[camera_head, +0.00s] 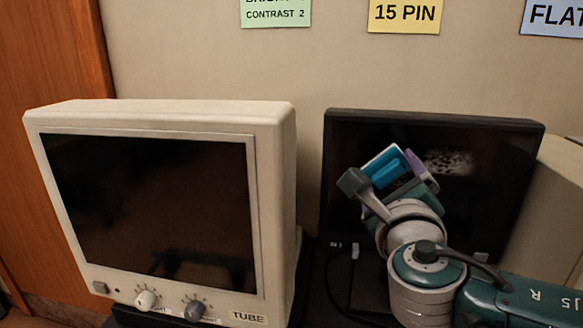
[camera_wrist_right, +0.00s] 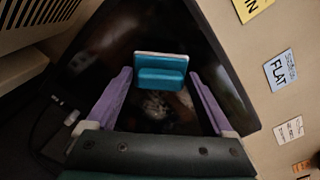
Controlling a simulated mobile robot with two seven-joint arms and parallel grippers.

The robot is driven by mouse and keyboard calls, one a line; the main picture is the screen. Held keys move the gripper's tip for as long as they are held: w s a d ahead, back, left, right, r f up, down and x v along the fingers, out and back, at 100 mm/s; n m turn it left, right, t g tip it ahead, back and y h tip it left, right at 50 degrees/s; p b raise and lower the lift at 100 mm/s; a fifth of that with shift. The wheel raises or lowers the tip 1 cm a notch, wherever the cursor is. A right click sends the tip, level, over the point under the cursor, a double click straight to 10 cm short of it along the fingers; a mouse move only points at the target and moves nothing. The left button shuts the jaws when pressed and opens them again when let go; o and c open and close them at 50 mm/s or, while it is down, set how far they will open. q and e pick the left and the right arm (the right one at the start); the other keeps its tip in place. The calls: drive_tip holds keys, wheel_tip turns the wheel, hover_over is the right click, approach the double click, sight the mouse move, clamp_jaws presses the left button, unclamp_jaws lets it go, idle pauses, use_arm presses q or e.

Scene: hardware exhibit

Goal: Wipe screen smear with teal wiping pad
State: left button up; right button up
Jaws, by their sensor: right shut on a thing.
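The teal wiping pad (camera_head: 385,168) has a pale backing and a raised teal block. It is in my right gripper (camera_head: 402,180), in front of the black flat screen (camera_head: 350,145). In the right wrist view the pad (camera_wrist_right: 161,72) lies between the purple fingers of my right gripper (camera_wrist_right: 161,82), which is shut on it. A whitish speckled smear (camera_head: 450,162) is on the dark screen, just right of the pad. It also shows in the right wrist view (camera_wrist_right: 155,105), below the pad. Whether the pad touches the screen I cannot tell. My left gripper is not in view.
A cream tube monitor (camera_head: 275,150) with two knobs stands at the left, a narrow gap from the flat screen. A beige casing (camera_head: 562,190) stands close at the right. A cable (camera_head: 330,285) lies below the screen. Labels, including a yellow one (camera_head: 405,15), hang on the wall.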

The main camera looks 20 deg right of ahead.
drive_tip(key=shift+s+d+p, duration=0.4)
drive_tip(key=shift+s+d, duration=0.25)
drive_tip(key=shift+d, duration=0.4)
drive_tip(key=shift+s+d+p, duration=0.45)
drive_tip(key=shift+s+d, duration=0.25)
drive_tip(key=shift+d, duration=0.4)
drive_tip(key=shift+s+d+p, duration=0.4)
drive_tip(key=shift+s+d, duration=0.25)
drive_tip(key=shift+d, duration=0.4)
drive_tip(key=shift+s+d+p, duration=0.15)
drive_tip(key=shift+s+d, duration=0.45)
drive_tip(key=shift+d, duration=0.35)
drive_tip(key=shift+s+d+p, duration=0.15)
drive_tip(key=shift+s+d, duration=0.4)
drive_tip(key=shift+d, duration=0.45)
drive_tip(key=shift+s+d+p, duration=0.15)
drive_tip(key=shift+s+d, duration=0.45)
drive_tip(key=shift+d, duration=0.35)
drive_tip(key=p, duration=0.3)
approach(476, 171)
drive_tip(key=shift+a+f, duration=0.1)
drive_tip(key=shift+a, duration=0.05)
